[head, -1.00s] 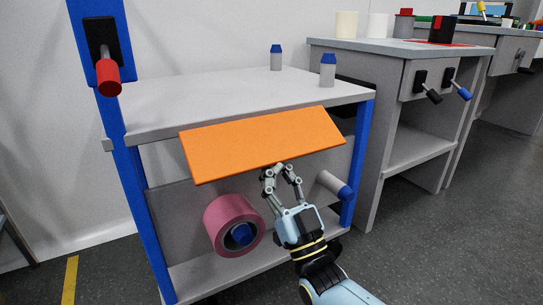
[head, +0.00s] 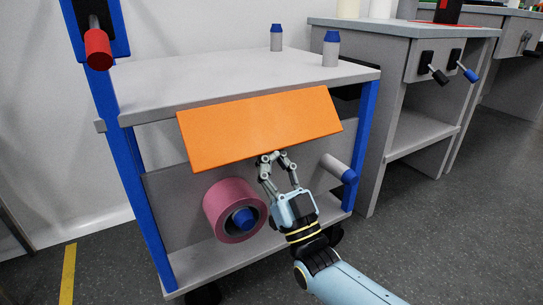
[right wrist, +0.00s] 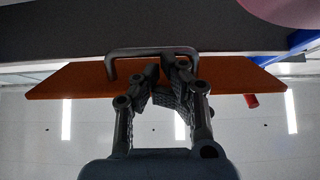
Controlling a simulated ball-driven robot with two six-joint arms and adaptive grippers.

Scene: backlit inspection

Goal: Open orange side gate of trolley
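The orange side gate (head: 260,124) is a flat panel under the top shelf of the grey and blue trolley (head: 240,82). It slants outward, its lower edge standing off the trolley side. My right gripper (head: 272,156) is at the middle of that lower edge. In the right wrist view the gate (right wrist: 75,82) has a grey bar handle (right wrist: 150,52), and my right gripper (right wrist: 168,70) has its fingertips beside it, a narrow gap between them. I see nothing held in that gap; contact with the handle is unclear. My left gripper is not in view.
A pink roll (head: 219,205) and a grey, blue-tipped peg (head: 335,168) stick out below the gate. Two blue-capped bottles stand on the trolley top, including one at right (head: 330,52). A grey bench (head: 400,40) with levers stands right. Floor is clear at lower right.

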